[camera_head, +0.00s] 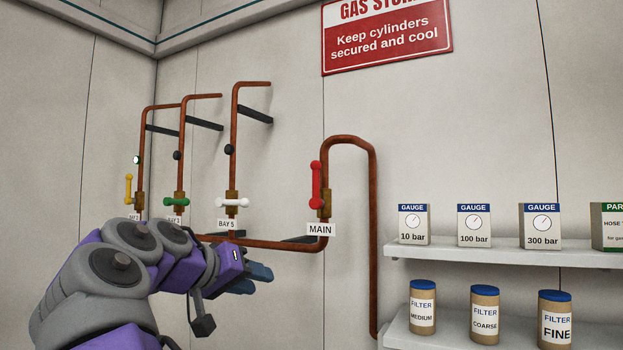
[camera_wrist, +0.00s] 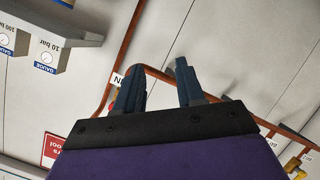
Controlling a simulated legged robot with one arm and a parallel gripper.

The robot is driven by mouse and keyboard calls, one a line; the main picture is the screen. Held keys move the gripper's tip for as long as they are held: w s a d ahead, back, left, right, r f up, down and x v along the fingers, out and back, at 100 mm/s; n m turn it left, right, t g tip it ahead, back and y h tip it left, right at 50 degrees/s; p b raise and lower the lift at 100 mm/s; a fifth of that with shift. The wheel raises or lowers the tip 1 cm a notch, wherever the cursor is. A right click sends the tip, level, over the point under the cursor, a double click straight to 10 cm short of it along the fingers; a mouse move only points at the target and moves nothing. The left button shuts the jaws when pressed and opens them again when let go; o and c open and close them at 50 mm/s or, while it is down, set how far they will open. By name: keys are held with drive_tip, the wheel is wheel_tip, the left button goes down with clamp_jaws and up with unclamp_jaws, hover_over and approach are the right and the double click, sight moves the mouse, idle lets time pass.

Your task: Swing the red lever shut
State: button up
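The red lever (camera_head: 316,185) stands upright on the brass valve (camera_head: 325,204) of the copper pipe marked MAIN. My gripper (camera_head: 250,279) is low and to the left of the lever in the head view, apart from it. In the wrist view, my gripper (camera_wrist: 160,82) has its two dark blue fingers spread, with nothing held between them. The MAIN label is partly hidden behind the left finger there. A small red patch beside that finger may be part of the lever; I cannot tell.
Yellow (camera_head: 128,188), green (camera_head: 175,202) and white (camera_head: 233,202) levers sit on pipes to the left. A shelf (camera_head: 500,251) with gauge boxes and a lower shelf (camera_head: 410,338) with filter cans are at right. A red sign (camera_head: 388,38) hangs above.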

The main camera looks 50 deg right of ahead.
sight(315, 198)
wheel_tip(315, 198, up, 19)
drive_tip(key=s+m+h+p, duration=0.1)
drive_tip(key=m+h+p, duration=0.3)
drive_tip(key=m+p, duration=0.35)
drive_tip(key=shift+m+g, duration=0.3)
drive_tip(key=shift+m, duration=0.15)
drive_tip(key=d+p, duration=0.1)
drive_tip(key=d, duration=0.4)
drive_tip(key=w+d+p, duration=0.1)
drive_tip(key=d, duration=0.5)
drive_tip(key=d+p, duration=0.1)
drive_tip(key=d, duration=0.5)
drive_tip(key=shift+w+d, duration=0.1)
drive_tip(key=shift+w, duration=0.05)
clamp_jaws()
